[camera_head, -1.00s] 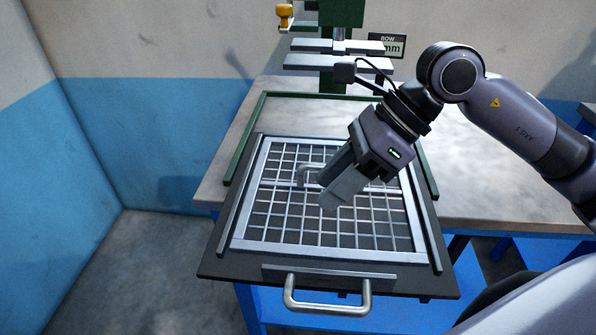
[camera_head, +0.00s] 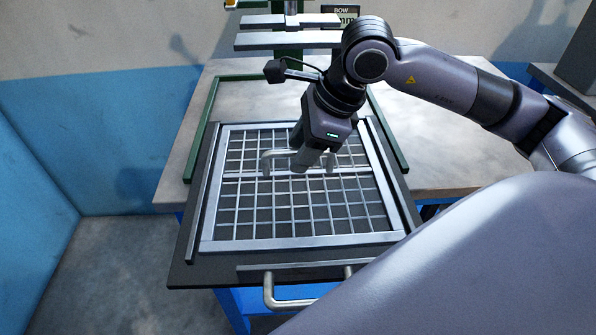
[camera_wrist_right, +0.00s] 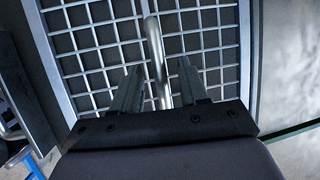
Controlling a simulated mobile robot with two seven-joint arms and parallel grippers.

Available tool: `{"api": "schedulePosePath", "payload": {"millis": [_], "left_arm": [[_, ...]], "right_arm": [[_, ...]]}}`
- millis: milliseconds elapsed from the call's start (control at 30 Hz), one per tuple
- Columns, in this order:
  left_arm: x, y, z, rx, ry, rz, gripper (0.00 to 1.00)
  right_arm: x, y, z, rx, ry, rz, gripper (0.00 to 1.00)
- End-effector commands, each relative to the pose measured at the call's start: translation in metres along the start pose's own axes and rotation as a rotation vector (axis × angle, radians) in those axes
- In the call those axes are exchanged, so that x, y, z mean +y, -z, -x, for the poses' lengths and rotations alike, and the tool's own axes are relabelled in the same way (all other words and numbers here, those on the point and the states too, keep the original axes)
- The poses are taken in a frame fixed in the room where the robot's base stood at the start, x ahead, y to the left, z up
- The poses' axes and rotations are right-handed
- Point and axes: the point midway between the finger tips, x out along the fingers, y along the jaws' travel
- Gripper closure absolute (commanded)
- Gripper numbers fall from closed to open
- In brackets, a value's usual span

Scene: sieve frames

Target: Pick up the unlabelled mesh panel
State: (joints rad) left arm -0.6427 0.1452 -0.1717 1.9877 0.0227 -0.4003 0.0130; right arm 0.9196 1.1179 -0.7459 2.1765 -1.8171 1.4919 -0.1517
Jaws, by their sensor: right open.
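The mesh panel (camera_head: 300,242) is a silver square frame with a wire grid. It lies flat in a dark tray (camera_head: 190,272) at the table's front edge. I see no label on its visible part. A bar handle (camera_head: 275,154) rises from its middle. My right gripper (camera_head: 307,162) points down over the panel at this handle and partly hides it. In the right wrist view the open fingers (camera_wrist_right: 160,85) stand on either side of the handle bar (camera_wrist_right: 154,45), with gaps beside it. My left gripper is not in view.
The tray has its own front handle (camera_head: 285,303), partly covered by my arm. Green rails (camera_head: 201,130) run along the tabletop (camera_head: 440,165). A machine with grey plates (camera_head: 285,40) stands behind. The tabletop right of the tray is clear.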

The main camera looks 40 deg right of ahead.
Motion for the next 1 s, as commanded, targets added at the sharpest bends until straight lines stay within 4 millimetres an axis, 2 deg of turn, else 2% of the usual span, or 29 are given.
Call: {"api": "schedulePosePath", "payload": {"millis": [1000], "left_arm": [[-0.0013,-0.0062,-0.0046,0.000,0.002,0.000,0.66]], "right_arm": [[0.0010,0.0016,-0.0043,-0.001,-0.001,0.000,0.56]]}}
